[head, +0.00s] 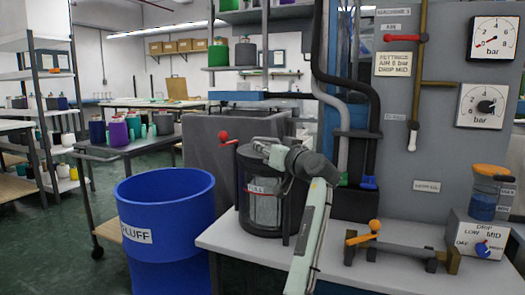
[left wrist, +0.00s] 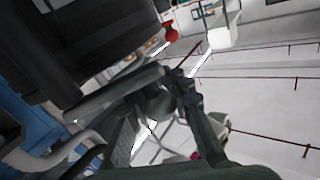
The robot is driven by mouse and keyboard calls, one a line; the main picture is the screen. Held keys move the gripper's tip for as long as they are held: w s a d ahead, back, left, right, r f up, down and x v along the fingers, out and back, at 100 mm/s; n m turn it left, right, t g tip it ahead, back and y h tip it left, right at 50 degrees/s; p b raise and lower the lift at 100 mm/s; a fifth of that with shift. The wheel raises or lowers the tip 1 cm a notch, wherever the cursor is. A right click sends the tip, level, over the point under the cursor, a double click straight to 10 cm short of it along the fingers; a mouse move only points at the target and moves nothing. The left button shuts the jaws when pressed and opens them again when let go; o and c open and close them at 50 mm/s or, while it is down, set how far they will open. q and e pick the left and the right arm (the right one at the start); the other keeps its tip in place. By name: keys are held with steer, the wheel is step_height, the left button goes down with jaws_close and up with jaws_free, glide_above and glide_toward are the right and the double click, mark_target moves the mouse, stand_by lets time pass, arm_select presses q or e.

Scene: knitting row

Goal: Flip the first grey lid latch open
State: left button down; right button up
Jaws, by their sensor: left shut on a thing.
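The dark canister (head: 264,205) with a clear front and a "FULL" label stands on the left end of the light bench. Its dark lid is partly covered by my left gripper (head: 268,150), which reaches across from the right. The gripper is shut at the lid's rim on what looks like a grey lid latch; the latch itself is mostly hidden in the head view. In the left wrist view, my fingers (left wrist: 180,85) come together beside the dark canister. A red knob (head: 224,136) on a lever sticks out left of the lid; it also shows in the left wrist view (left wrist: 171,34).
A blue "FLUFF" bin (head: 165,225) stands left of the bench (head: 225,238). Black hoses and a grey panel (head: 440,140) with gauges are close on the right. An orange-handled fixture (head: 375,240) lies on the bench's right part.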

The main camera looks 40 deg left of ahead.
arm_select(q)
steer(key=c, duration=1.3)
jaws_free()
steer(key=shift+c, duration=0.2)
steer(key=v, duration=1.2)
